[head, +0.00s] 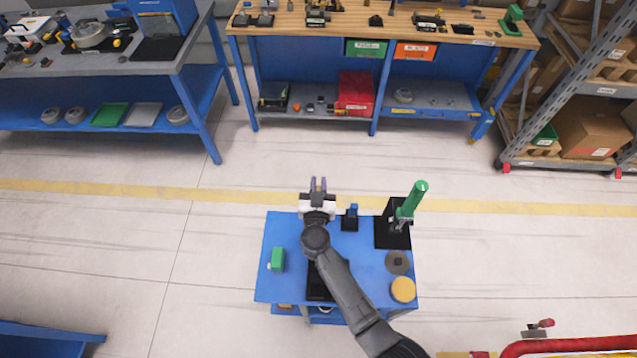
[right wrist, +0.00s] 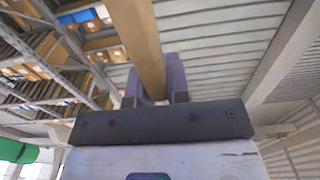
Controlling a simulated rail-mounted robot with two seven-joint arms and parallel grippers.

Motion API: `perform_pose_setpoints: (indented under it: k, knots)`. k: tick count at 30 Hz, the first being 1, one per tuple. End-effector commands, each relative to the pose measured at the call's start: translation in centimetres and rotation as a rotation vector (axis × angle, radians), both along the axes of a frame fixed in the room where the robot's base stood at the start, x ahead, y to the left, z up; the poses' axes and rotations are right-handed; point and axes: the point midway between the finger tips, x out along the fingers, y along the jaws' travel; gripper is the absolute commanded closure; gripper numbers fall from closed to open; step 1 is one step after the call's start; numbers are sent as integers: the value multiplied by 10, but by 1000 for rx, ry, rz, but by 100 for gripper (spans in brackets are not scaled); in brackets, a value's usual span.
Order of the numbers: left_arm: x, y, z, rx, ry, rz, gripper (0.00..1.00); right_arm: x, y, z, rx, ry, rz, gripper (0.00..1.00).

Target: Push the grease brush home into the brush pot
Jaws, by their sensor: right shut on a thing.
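My right gripper (head: 318,184) reaches over the far edge of the small blue cart (head: 292,240) in the head view, its purple fingers pointing away from me. In the right wrist view its fingers (right wrist: 155,78) are closed on a tan, wood-coloured bar, which looks like the handle of the grease brush (right wrist: 137,30). The bar runs up out of the top of that view, so its far end is hidden. In the head view the brush cannot be made out. I cannot tell which thing is the brush pot. My left gripper is not in view.
On the cart, a black stand with a green cylinder (head: 413,199) rises at the right. A small black-and-blue item (head: 350,218), a green block (head: 278,259), a grey disc (head: 397,263) and a yellow disc (head: 403,289) lie around my arm. Open floor separates the cart from the workbench (head: 290,22).

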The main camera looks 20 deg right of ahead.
Motion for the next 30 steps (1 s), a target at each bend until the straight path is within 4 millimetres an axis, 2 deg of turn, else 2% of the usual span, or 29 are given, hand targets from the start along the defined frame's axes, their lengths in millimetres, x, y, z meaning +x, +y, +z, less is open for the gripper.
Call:
perform_pose_setpoints:
  k: [30]
  knots:
    - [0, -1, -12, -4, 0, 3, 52, 0, 0, -20, 0, 0, 0, 100]
